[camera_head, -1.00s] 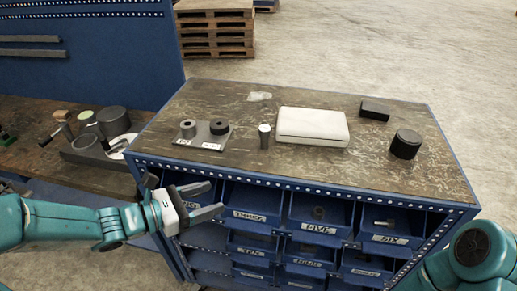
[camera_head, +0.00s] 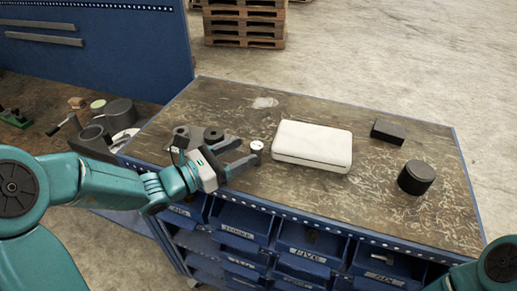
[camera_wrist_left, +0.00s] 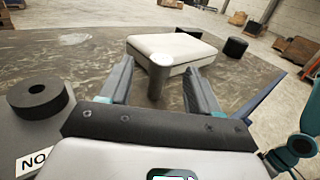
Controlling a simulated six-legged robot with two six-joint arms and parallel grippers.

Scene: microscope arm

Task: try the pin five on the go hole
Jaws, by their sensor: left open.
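A small upright pin (camera_head: 257,147) with a pale top stands on the bench top. It also shows in the left wrist view (camera_wrist_left: 159,72), between and beyond my finger tips. My left gripper (camera_head: 244,152) is open and empty, low over the bench, its fingers pointing at the pin. The black ring (camera_wrist_left: 40,96) is near a label reading "NO". The gripper partly hides the plate in the head view. My right gripper is out of view.
A white case (camera_head: 312,145) lies close behind and right of the pin. A black block (camera_head: 388,131) and a black cylinder (camera_head: 416,177) stand farther right. Blue labelled bins (camera_head: 310,245) sit under the bench's front edge. The front right of the top is clear.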

